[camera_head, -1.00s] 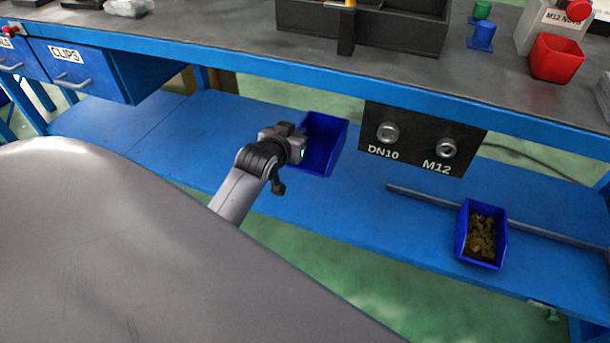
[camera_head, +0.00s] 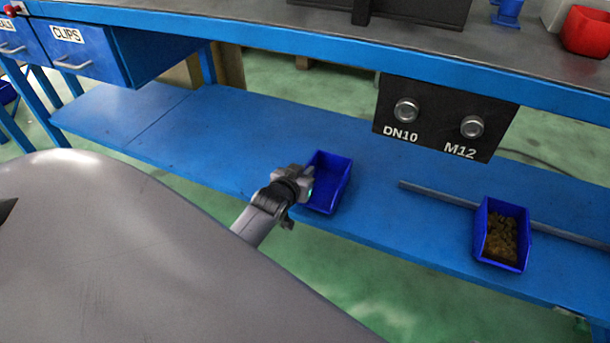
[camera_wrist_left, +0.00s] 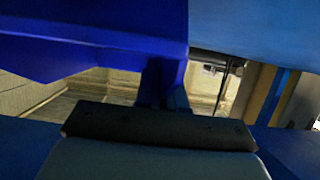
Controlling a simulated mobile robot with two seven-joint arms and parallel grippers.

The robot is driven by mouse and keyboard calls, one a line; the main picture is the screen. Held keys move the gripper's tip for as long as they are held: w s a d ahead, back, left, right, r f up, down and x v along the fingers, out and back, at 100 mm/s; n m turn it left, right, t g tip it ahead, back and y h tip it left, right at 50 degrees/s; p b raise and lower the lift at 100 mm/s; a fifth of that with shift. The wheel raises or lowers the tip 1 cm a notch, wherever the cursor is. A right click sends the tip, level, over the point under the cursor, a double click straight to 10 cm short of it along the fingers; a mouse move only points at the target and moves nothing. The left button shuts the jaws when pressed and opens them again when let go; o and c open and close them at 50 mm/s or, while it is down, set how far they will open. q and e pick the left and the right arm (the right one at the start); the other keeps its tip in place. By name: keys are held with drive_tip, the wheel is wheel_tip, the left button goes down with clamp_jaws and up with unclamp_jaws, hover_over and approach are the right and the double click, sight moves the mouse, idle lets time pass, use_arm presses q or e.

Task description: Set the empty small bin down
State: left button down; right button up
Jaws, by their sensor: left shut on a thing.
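The small blue bin (camera_head: 331,186) is empty and shows its bare inside in the head view, near the front edge of the lower blue shelf (camera_head: 225,140). My left gripper (camera_head: 308,180) is shut on its left wall. Whether the bin touches the shelf or hangs just above it I cannot tell. In the left wrist view the bin's blue wall (camera_wrist_left: 90,30) fills the upper left, close to the jaws. My right gripper is not in view.
A second blue bin (camera_head: 503,236) with brownish contents stands on the shelf at the right. A grey bar (camera_head: 438,193) lies behind it. A black panel (camera_head: 445,117) marked DN10 and M12 hangs from the bench above. The shelf's left part is clear.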

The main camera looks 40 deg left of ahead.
use_arm(q)
drive_tip(key=shift+r, duration=0.15)
drive_tip(key=c, duration=1.2)
unclamp_jaws()
drive_tip(key=shift+c, duration=0.2)
